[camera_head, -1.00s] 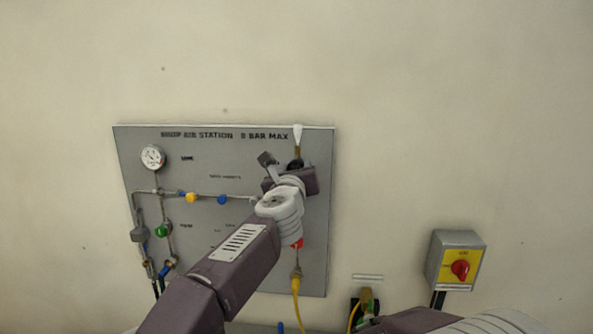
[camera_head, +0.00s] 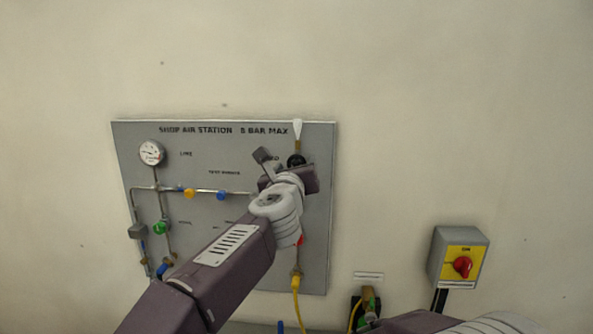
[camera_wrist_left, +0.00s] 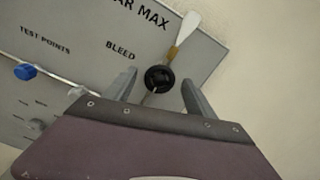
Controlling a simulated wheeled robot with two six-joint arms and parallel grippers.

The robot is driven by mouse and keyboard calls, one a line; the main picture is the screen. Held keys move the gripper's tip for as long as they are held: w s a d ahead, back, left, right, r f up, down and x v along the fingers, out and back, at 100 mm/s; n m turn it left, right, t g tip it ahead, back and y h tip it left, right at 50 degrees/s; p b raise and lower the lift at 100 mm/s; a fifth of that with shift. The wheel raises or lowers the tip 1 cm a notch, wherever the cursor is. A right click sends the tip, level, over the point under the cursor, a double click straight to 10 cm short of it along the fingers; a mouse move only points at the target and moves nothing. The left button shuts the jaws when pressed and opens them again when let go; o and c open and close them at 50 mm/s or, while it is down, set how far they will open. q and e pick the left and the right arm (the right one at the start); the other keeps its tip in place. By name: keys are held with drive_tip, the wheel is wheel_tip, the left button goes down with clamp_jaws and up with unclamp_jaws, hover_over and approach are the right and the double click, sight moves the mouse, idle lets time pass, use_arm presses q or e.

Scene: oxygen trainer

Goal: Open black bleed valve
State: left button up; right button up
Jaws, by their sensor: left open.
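The black bleed valve (camera_head: 296,160) is a round black knob at the upper right of the grey panel (camera_head: 200,270), below a white cone-shaped fitting (camera_head: 298,130). In the left wrist view the knob (camera_wrist_left: 159,79) shows beside the BLEED label, between the fingers. My left gripper (camera_wrist_left: 160,85) is open, with one finger on each side of the knob. I cannot tell whether the fingers touch it. In the head view my left gripper and wrist (camera_head: 285,180) cover part of the pipe below the knob. My right gripper is not in view.
The panel also carries a gauge (camera_head: 151,153), a yellow knob (camera_head: 190,194), a blue knob (camera_head: 222,195) and a green knob (camera_head: 160,228). A yellow hose (camera_head: 298,305) hangs below. A switch box with a red knob (camera_head: 462,266) is on the wall at right.

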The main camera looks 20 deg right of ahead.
use_arm(q)
drive_tip(key=b+v, duration=0.2)
drive_tip(key=v, duration=0.4)
drive_tip(key=shift+s, duration=0.2)
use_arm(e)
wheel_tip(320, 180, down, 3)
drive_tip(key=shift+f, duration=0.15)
use_arm(q)
drive_tip(key=shift+a, duration=0.15)
